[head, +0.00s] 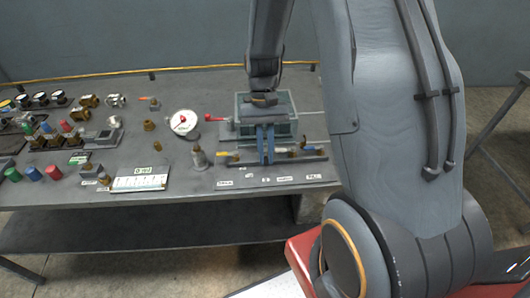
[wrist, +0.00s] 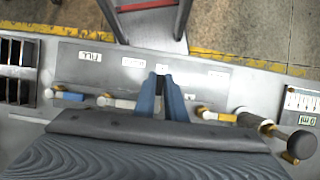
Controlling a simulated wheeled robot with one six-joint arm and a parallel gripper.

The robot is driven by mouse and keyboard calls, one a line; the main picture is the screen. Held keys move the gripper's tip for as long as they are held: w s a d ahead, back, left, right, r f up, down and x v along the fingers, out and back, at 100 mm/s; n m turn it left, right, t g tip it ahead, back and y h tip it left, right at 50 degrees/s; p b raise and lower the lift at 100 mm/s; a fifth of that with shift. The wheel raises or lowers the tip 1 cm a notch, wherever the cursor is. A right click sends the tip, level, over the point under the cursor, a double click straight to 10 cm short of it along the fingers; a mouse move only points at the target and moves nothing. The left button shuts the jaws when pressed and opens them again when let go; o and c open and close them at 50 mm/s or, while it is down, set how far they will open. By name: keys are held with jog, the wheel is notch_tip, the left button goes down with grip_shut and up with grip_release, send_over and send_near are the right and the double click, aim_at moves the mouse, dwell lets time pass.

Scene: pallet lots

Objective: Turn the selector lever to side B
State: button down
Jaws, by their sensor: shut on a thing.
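My gripper (head: 265,158) points down over the valve row at the front right of the bench. Its two blue fingers also show in the wrist view (wrist: 161,82), close together. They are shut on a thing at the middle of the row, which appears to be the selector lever. The fingers hide nearly all of that lever, so I cannot tell which side it points to. Small white labels (head: 265,180) lie on the panel in front of the fingers; the side letters are too small to read.
In the wrist view, a blue-handled valve (wrist: 68,95) and a white-handled one (wrist: 118,103) sit left of the fingers, a yellow-handled valve (wrist: 216,115) right. A grey-green bin (head: 285,108) stands behind. A round gauge (head: 183,122) and a metal post (head: 198,158) stand to the left.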

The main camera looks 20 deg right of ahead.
aim_at(265, 153)
dwell(0.3)
jog(key=c, duration=1.8)
grip_release()
jog(key=b+v, duration=0.2)
jog(key=v, duration=0.5)
jog(key=shift+w+r, duration=0.1)
jog(key=shift+r, duration=0.3)
jog(key=s+a+n+t+b, duration=0.1)
jog(key=s+t, duration=0.1)
jog(key=s+a+f+n+t+h+b, duration=0.1)
jog(key=s+t, duration=0.1)
jog(key=s, duration=0.1)
jog(key=s+a+n+t+b, duration=0.1)
jog(key=s+a, duration=0.1)
jog(key=shift+s+f+t, duration=0.2)
jog(key=shift+s+t, duration=0.05)
jog(key=shift+t, duration=0.15)
